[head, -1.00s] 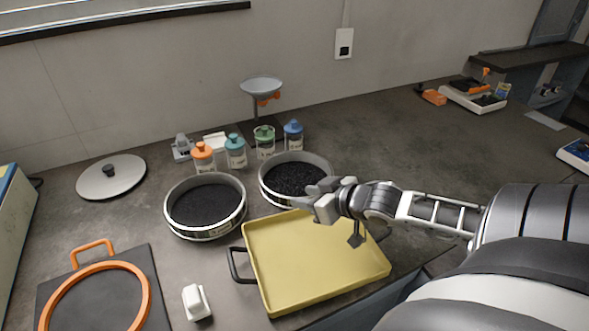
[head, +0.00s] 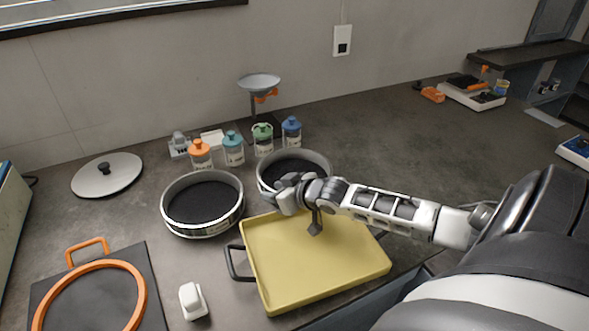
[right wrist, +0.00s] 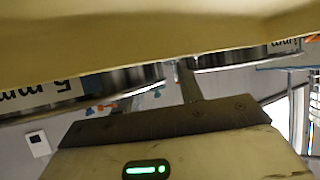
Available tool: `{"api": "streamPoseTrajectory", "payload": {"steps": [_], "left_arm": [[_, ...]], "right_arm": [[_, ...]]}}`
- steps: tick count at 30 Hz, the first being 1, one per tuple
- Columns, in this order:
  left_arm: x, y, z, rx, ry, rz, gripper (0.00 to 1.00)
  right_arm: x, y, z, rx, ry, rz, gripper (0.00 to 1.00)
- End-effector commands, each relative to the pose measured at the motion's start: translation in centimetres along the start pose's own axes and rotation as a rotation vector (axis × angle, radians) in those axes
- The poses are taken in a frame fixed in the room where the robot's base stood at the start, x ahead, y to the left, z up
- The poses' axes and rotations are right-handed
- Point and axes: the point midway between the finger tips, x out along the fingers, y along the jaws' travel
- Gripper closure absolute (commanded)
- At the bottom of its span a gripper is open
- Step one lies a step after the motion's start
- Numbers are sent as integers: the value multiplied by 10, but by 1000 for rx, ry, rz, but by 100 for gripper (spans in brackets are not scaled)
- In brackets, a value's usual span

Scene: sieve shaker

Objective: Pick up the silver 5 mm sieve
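Two silver, ring-shaped sieves with dark mesh stand on the bench in the head view. The right one (head: 310,161) is partly hidden by my right gripper; the left one (head: 205,232) is unobstructed. In the right wrist view, which is upside down, a label with a 5 (right wrist: 58,90) shows on the nearer sieve, which seems to be the right one. My right gripper (head: 284,189) is at the front rim of that right sieve, above the tray's back edge. Whether its fingers touch the rim or are closed is unclear. My left gripper is out of view.
A yellow tray (head: 310,265) lies just in front of the right sieve, under my right forearm. Several capped jars (head: 233,150) stand behind the sieves. A round lid (head: 107,178) lies at left, an orange ring (head: 137,283) at front left.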

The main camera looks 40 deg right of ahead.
Motion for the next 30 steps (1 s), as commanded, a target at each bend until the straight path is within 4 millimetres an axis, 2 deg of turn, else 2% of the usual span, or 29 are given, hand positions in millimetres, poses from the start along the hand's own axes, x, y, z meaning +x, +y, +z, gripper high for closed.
{"api": "streamPoseTrajectory", "payload": {"steps": [8,12,25,30], "left_arm": [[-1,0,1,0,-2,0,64],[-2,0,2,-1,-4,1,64],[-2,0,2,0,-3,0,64],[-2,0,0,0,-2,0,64]], "right_arm": [[3,0,0,0,0,0,63],[2,0,0,0,0,0,100],[2,0,0,-1,-1,-1,100],[-2,0,-9,-1,1,-1,100]]}}
